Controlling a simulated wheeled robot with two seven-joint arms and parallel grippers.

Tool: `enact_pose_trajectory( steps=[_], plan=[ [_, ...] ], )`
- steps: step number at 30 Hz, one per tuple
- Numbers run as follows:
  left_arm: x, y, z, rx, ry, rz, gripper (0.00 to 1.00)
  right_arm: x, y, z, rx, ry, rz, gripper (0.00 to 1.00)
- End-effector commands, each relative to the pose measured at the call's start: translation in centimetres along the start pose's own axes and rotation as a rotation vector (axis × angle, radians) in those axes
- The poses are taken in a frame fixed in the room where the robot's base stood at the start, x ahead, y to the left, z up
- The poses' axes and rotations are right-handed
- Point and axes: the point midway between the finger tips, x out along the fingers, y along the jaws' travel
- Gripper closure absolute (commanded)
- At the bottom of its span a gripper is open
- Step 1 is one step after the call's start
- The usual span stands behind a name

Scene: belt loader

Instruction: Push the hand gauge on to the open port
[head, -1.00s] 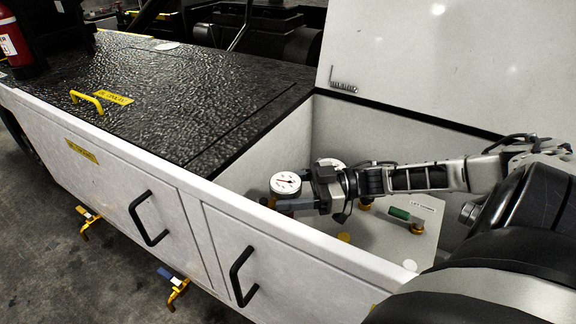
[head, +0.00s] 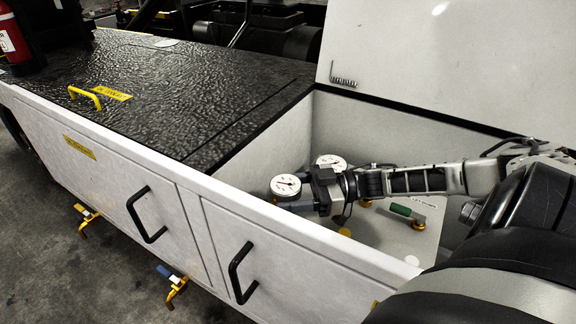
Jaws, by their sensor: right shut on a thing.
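The hand gauge (head: 286,186), with a round white dial, is at the left end of my right gripper (head: 293,207), inside the open compartment. My right gripper is shut on it, with the dial showing above the fingers. The gauge's lower end and the port under it are hidden by the fingers and the compartment's front wall, so I cannot tell whether they touch. A second white-dial gauge (head: 331,162) stands just behind my gripper. My left gripper is not in view.
The pale panel (head: 385,236) in the compartment carries a green-handled valve (head: 407,213) and brass fittings (head: 366,203). The white front wall (head: 300,232) rises close before my gripper. The raised lid (head: 430,70) stands behind. The black deck (head: 190,95) lies left.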

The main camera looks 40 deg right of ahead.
Motion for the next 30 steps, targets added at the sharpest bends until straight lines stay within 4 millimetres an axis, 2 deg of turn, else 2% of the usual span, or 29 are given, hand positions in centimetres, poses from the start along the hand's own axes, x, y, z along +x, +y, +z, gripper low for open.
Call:
enact_pose_trajectory(
  steps=[15, 30],
  plan=[
    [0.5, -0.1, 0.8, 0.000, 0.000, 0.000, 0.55, 0.1, 0.0, 1.2, -0.001, 0.004, -0.001, 0.73],
    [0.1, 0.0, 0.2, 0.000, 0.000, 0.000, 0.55, 0.1, 0.0, 0.8, 0.000, 0.002, 0.000, 0.73]
  ],
)
